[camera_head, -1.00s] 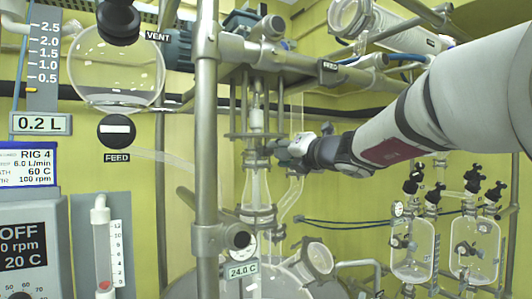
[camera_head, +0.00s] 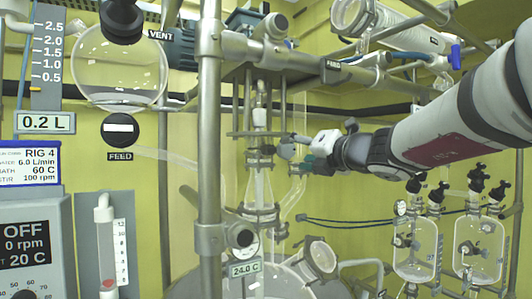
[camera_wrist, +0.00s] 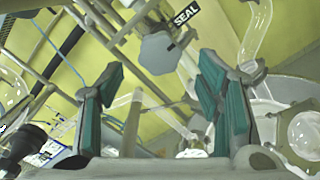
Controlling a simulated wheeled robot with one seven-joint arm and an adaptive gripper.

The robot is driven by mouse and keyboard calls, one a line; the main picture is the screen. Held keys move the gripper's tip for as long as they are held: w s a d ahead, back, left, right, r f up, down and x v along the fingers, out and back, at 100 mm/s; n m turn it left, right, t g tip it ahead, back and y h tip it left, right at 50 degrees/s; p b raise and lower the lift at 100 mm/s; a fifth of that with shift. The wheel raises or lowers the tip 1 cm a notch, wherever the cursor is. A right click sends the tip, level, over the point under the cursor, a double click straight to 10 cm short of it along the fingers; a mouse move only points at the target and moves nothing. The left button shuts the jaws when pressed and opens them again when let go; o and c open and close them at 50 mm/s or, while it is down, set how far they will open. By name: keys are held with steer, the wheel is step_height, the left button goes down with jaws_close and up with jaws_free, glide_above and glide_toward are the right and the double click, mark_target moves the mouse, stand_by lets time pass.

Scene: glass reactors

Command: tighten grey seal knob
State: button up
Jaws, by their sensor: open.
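The grey seal knob (camera_wrist: 158,48) shows in the wrist view at the upper middle, a faceted grey piece beside a black SEAL label (camera_wrist: 186,14). My gripper (camera_wrist: 160,85) is open, with its teal-padded fingers wide apart. The knob shows above and between the fingertips, with nothing held between them. In the head view my gripper (camera_head: 299,152) is just right of the glass column's upper fitting, and the knob (camera_head: 285,149) appears at its left, partly crowded by the fingers. I cannot tell the exact gap between fingers and knob.
A vertical steel post (camera_head: 208,150) stands left of the glass column (camera_head: 259,186). A horizontal frame bar (camera_head: 300,62) with a FEED label crosses above my gripper. Two glass vessels (camera_head: 415,248) hang at the lower right. Hoses run behind my arm.

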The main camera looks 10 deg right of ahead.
steer(key=v, duration=0.5)
steer(key=shift+s+d, duration=0.1)
steer(key=shift+s, duration=0.25)
